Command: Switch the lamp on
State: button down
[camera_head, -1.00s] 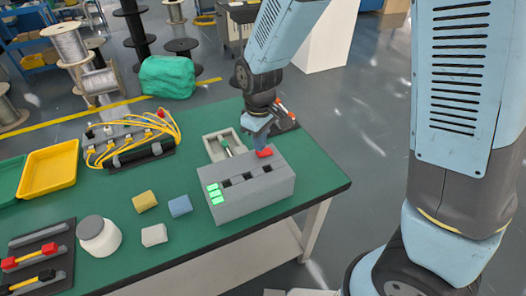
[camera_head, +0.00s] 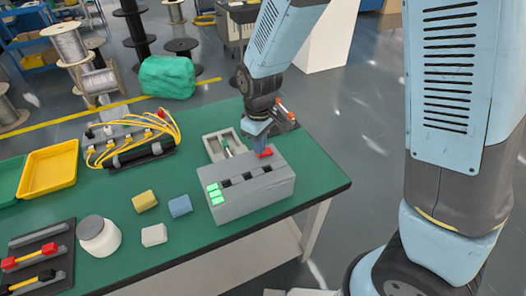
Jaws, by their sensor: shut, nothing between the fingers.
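A grey box (camera_head: 246,204) stands on the green table near its right end. A red piece (camera_head: 267,153) sits at the box's far right top edge. The fingertips look close to or touching the red piece, but I cannot tell which. No separate lamp can be made out.
Yellow cables (camera_head: 165,125) are at the back.

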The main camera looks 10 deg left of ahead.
jog(key=shift+f, duration=0.3)
jog(key=shift+r, duration=3.5)
jog(key=d+r+m+t+y, duration=0.15)
jog(key=d+r+m, duration=0.45)
jog(key=d+r, duration=0.9)
jog(key=s+d+r+m+t, duration=0.2)
jog(key=s+d+m, duration=0.1)
jog(key=s+d, duration=0.2)
jog(key=s+d+r+m+t+h, duration=0.1)
jog(key=s+d, duration=0.4)
jog(key=d, duration=0.5)
notch_tip(320, 180, up, 2)
jog(key=shift+s+r+m+t, duration=0.2)
jog(key=shift+s+m+t, duration=0.25)
jog(key=shift+m, duration=0.65)
